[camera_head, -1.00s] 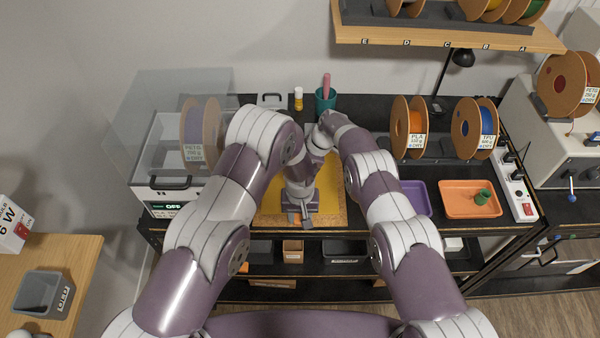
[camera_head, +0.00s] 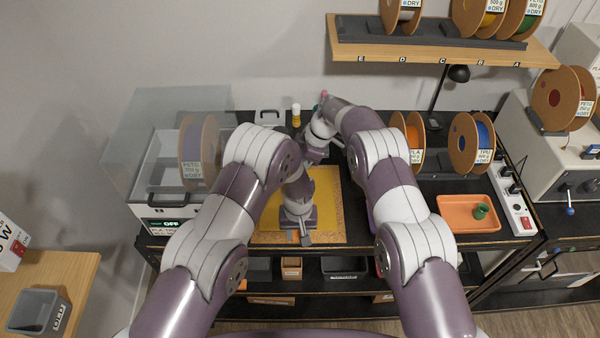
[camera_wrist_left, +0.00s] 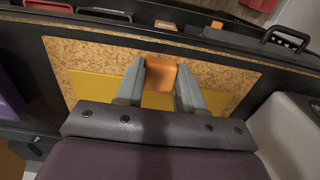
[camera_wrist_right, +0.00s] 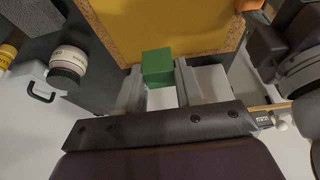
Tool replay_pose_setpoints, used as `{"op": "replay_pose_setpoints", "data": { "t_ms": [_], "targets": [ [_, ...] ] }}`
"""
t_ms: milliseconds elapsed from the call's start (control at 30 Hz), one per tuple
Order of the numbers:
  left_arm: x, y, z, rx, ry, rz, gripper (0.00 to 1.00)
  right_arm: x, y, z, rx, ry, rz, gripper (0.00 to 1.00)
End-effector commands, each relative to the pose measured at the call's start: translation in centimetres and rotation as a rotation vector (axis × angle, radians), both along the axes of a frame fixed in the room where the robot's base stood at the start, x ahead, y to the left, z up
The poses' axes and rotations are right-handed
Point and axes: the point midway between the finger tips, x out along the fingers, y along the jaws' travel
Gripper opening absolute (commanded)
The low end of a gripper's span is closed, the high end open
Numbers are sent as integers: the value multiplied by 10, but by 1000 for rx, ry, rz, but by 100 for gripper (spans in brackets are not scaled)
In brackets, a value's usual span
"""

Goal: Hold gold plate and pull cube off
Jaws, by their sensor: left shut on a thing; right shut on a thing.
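The gold plate (camera_head: 327,190) lies flat on a cork-edged mat (camera_head: 268,237) on the black bench. My left gripper (camera_head: 304,236) points down at the plate's front edge. In the left wrist view its fingers are shut on an orange block (camera_wrist_left: 160,74) at the border of gold and cork. In the right wrist view my right gripper (camera_wrist_right: 158,86) is shut on a green cube (camera_wrist_right: 157,63) by the plate's edge. I cannot tell whether the cube touches the plate. In the head view my right arm hides the right gripper and the green cube.
A clear-lidded dryer box (camera_head: 165,212) stands left of the mat. An orange tray (camera_head: 462,213) with a green spool-like piece (camera_head: 481,211) lies to the right. Filament spools (camera_head: 472,143) stand at the back right.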

Motion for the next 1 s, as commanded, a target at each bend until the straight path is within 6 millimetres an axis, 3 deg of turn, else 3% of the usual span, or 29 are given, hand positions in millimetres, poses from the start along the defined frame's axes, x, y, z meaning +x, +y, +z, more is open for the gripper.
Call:
{"op": "replay_pose_setpoints", "data": {
  "t_ms": [200, 233, 300, 633, 667, 1000],
  "targets": [
    [0, 0, 0, -1, -1, 0, 0, 0, 0, 1, 0, 1, 0, 8],
    [0, 0, 0, -1, -1, 0, 48, 0, 0, 1, 0, 1, 0, 8],
    [0, 0, 0, -1, -1, 0, 68, 0, 0, 1, 0, 1, 0, 8],
    [1, 0, 5, -1, -1, 0, 68, 0, 0, 1, 0, 1, 0, 8],
    [1, 0, 9, -1, -2, 0, 68, 0, 0, 1, 0, 1, 0, 1],
    [1, 0, 93, -2, -4, 0, 68, 0, 0, 0, 0, 1, 0, 0]
  ]
}}
